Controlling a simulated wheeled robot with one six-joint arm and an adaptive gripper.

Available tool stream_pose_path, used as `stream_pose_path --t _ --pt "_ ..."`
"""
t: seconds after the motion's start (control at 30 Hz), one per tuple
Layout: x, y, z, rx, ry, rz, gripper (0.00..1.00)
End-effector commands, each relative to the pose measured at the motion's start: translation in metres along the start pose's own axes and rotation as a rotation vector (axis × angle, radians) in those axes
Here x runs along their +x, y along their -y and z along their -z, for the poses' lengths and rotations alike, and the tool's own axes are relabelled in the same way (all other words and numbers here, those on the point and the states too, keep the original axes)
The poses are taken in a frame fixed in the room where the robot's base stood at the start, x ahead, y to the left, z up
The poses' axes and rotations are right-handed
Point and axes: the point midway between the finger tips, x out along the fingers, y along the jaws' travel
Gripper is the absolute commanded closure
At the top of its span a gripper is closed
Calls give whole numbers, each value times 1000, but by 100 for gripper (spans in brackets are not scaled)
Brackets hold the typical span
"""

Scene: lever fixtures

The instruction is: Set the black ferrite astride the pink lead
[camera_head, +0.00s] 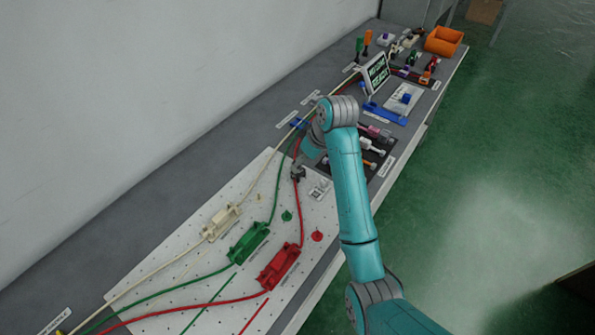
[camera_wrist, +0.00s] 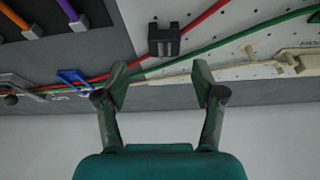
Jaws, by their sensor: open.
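A black ferrite block (camera_wrist: 164,42) with two upright prongs shows in the wrist view. It also shows small and dark in the head view (camera_head: 298,173), by the upper end of the red lead (camera_head: 302,215). The red lead (camera_wrist: 205,16) meets the block's right side in the wrist view and appears again to its left; I cannot tell whether the block straddles it. I see no clearly pink lead; the leads look red, green and cream. My gripper (camera_wrist: 160,80) is open and empty, its fingers apart, with the block beyond them in the picture.
A green lead (camera_head: 272,195) and a cream lead (camera_head: 150,272) run beside the red one. Red (camera_head: 279,267), green (camera_head: 248,243) and cream (camera_head: 221,222) holders stand on the white pegboard (camera_head: 190,215). Tools, a sign (camera_head: 376,73) and an orange bin (camera_head: 443,41) occupy the bench's far end.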

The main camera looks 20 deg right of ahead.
Motion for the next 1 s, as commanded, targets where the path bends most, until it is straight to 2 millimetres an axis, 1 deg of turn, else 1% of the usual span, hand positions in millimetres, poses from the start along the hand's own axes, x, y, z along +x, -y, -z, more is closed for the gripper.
stream_pose_path --t 0.03,0.23,0.4,0.5,0.63,0.83,0.87,0.9,0.97,1.0 --pt "5 0 0 0 1 1 31" --pt "17 2 -1 0 0 1 31" --pt "42 7 -6 -1 2 3 31" --pt "53 6 -5 0 1 2 31" --pt "60 6 -5 0 0 1 31" --pt "61 5 -5 0 -1 0 31" --pt "61 5 -5 0 -1 0 34" --pt "61 5 -5 0 -1 0 44" --pt "61 5 -5 0 -1 0 59" --pt "61 5 -5 0 -1 0 69"
